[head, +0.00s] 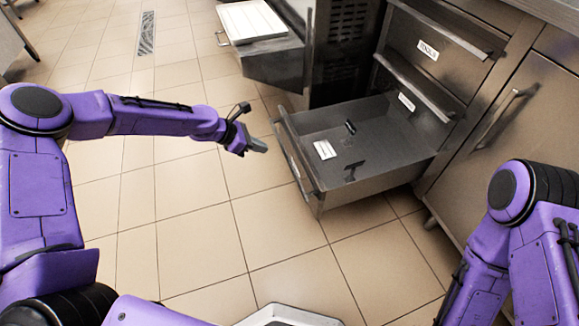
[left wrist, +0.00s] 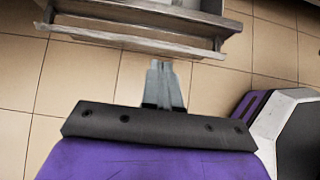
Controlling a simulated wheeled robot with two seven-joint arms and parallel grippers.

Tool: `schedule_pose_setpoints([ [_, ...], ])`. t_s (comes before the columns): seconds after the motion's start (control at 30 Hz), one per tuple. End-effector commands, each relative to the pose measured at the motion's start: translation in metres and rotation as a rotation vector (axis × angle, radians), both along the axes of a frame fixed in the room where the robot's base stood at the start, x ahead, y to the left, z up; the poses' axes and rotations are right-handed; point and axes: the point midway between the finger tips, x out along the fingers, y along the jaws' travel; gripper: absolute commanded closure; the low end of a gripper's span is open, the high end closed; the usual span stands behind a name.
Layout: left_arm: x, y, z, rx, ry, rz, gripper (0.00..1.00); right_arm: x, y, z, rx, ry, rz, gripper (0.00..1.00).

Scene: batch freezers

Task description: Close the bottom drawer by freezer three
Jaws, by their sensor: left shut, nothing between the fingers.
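The bottom drawer (head: 297,165) is a steel drawer pulled far out of the cabinet, low over the floor. It holds a white label or card (head: 325,150) and a few small dark items. My left gripper (head: 260,146) is shut and empty, just left of the drawer's front in the head view. In the left wrist view the closed fingers (left wrist: 164,82) point toward the drawer's front edge and bar (left wrist: 130,40). I cannot tell whether they touch it. My right arm shows at the lower right, but its gripper is out of view.
Two labelled drawer fronts, the upper one marked "TOOLS" (head: 428,50), sit shut above the open drawer. A second steel drawer or box (head: 275,65) with a white top juts out behind it. A cabinet door (head: 530,130) stands at right. Tiled floor (head: 180,235) is clear at left and front.

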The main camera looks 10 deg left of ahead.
Motion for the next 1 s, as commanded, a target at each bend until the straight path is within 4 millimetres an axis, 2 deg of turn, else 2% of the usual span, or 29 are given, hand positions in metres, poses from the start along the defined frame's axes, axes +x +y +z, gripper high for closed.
schedule_pose_setpoints([
  [0.17, 0.008, -0.011, -0.017, -0.006, 0.005, 0.002, 1.00, 0.000, 0.000, -0.013, -0.001, -0.001, 0.000, 0.24],
  [0.53, 0.040, -0.059, -0.076, -0.003, 0.005, 0.001, 1.00, 0.000, 0.000, -0.051, 0.000, 0.000, 0.000, 0.24],
  [0.73, 0.057, -0.084, -0.071, -0.003, 0.002, 0.001, 1.00, -0.001, 0.001, -0.059, 0.002, 0.002, -0.001, 0.24],
  [1.0, 0.062, -0.091, -0.068, -0.003, 0.003, 0.001, 1.00, -0.001, 0.001, -0.060, 0.003, 0.001, -0.002, 0.24],
])
